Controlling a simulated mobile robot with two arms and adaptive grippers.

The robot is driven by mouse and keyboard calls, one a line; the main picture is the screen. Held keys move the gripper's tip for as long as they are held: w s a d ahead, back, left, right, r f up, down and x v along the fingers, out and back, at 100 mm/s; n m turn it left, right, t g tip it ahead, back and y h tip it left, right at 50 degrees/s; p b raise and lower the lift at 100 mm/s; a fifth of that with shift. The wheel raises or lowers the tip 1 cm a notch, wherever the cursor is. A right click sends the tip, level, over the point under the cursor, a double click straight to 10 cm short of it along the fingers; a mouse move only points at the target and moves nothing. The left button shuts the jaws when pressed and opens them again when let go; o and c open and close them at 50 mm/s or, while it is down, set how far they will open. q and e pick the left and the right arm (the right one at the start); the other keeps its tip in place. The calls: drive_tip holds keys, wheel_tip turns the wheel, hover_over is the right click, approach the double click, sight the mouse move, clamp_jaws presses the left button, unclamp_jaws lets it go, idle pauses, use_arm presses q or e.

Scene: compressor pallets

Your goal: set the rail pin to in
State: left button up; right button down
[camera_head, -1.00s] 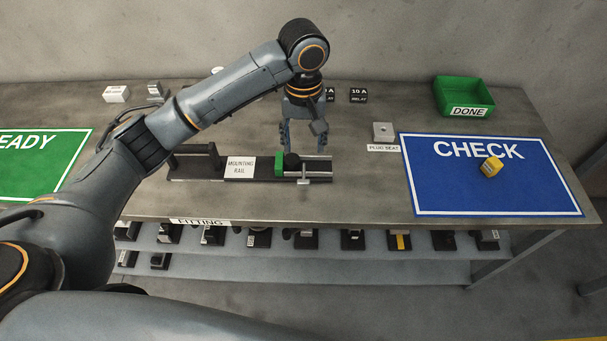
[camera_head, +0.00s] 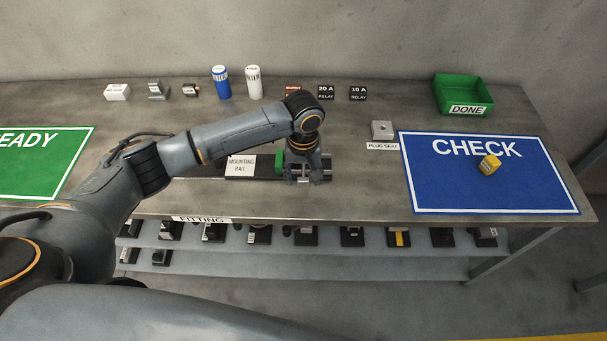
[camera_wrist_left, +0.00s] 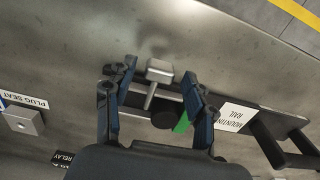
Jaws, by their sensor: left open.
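The mounting rail (camera_head: 343,166) lies on the bench, its right part largely hidden behind my left gripper (camera_head: 304,180) in the head view. A green block (camera_head: 280,160) sits on the rail beside the gripper. In the left wrist view, the silver rail pin (camera_wrist_left: 159,70) has a blocky head and a thin stem running to the rail. My left gripper (camera_wrist_left: 157,88) is open, with one finger on each side of the pin; I cannot tell whether either touches it. A black round knob (camera_wrist_left: 163,119) and the green block (camera_wrist_left: 182,122) show below the pin. My right gripper is out of view.
A plug seat (camera_head: 382,130) and the blue CHECK mat (camera_head: 450,190) with a yellow block (camera_head: 489,164) are to the right. A green DONE bin (camera_head: 463,96) stands behind. Relays, a blue cylinder (camera_head: 221,82) and a white cylinder (camera_head: 254,82) line the back.

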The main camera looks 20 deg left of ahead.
sight(304, 173)
use_arm(q)
clamp_jaws()
drive_tip(key=shift+w+a+r, duration=0.1)
drive_tip(key=shift+w+a, duration=0.1)
drive_tip(key=shift+w, duration=0.65)
drive_tip(key=shift+w+a+p, duration=0.2)
drive_tip(key=shift+w+p, duration=0.15)
drive_tip(key=shift+w, duration=0.25)
unclamp_jaws()
